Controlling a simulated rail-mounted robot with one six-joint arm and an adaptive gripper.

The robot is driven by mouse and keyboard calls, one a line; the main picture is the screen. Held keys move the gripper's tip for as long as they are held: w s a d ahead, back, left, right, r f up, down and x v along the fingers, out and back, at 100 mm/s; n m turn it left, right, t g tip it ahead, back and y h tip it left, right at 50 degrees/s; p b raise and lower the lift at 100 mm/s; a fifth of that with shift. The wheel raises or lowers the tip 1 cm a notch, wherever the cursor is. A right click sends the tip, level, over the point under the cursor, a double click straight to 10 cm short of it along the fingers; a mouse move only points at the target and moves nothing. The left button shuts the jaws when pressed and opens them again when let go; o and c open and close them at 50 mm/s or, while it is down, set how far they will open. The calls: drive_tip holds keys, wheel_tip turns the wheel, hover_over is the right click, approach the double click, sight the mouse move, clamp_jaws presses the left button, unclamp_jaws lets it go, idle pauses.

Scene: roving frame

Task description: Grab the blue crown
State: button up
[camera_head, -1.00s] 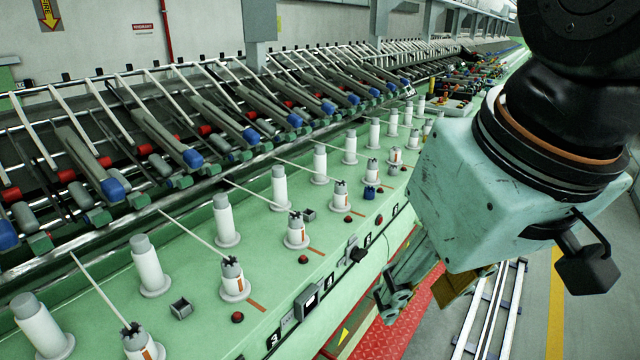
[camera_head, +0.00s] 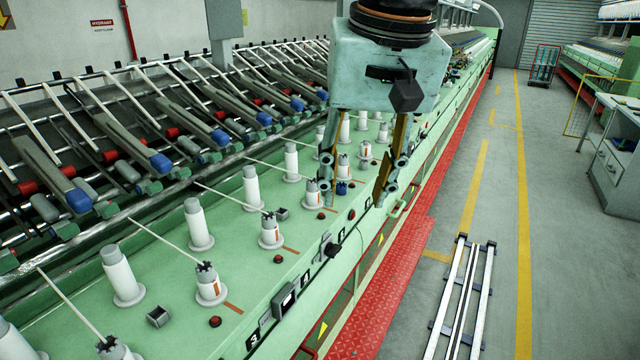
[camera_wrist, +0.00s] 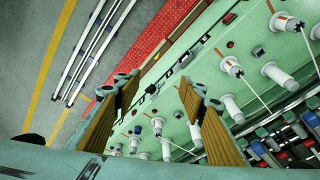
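The blue crown (camera_head: 342,187) is a small blue piece on the green machine deck, at the foot of a white bobbin in the head view. It is too small there to make out its shape. My gripper (camera_head: 357,200) points down with its two fingers wide apart and nothing between them. In the head view the crown shows between the fingers, but the gap in depth and height is unclear. In the wrist view my gripper (camera_wrist: 159,82) is also open and empty.
Rows of white bobbins (camera_head: 251,188) stand on the green deck (camera_head: 180,322), some with dark crowns and thin white rods. Grey arms with blue ends (camera_head: 160,163) line the back. A red walkway (camera_head: 398,290) and metal rails (camera_head: 462,300) lie right.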

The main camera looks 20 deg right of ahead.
drive_tip(key=w+d+m+g+p, duration=0.1)
drive_tip(key=w+d+m+p, duration=0.2)
drive_tip(key=w, duration=1)
drive_tip(key=w+d+m+g+p, duration=0.1)
drive_tip(key=w+d+m, duration=0.3)
drive_tip(key=w, duration=1)
drive_tip(key=w+d+f+m+p, duration=0.1)
drive_tip(key=w+d+f+m, duration=0.1)
drive_tip(key=w+d+f, duration=0.4)
drive_tip(key=w+d+f+m+g+p, duration=0.1)
drive_tip(key=w+d+f+m, duration=0.2)
drive_tip(key=w+d+f, duration=0.4)
drive_tip(key=w+f, duration=0.2)
drive_tip(key=w, duration=0.4)
drive_tip(key=shift+w+d+m+p, duration=0.15)
drive_tip(key=shift+w+m+p, duration=0.05)
drive_tip(key=shift+m+p, duration=0.15)
hover_over(341, 185)
drive_tip(key=s, duration=0.2)
drive_tip(key=shift+w+a+f, duration=0.15)
drive_tip(key=shift+a+f, duration=0.05)
drive_tip(key=shift+f, duration=1.95)
drive_tip(key=shift+w+a+f, duration=0.1)
drive_tip(key=shift+a+f, duration=0.05)
drive_tip(key=shift+f, duration=1.95)
drive_tip(key=shift+w+f, duration=0.1)
drive_tip(key=shift+f, duration=2.5)
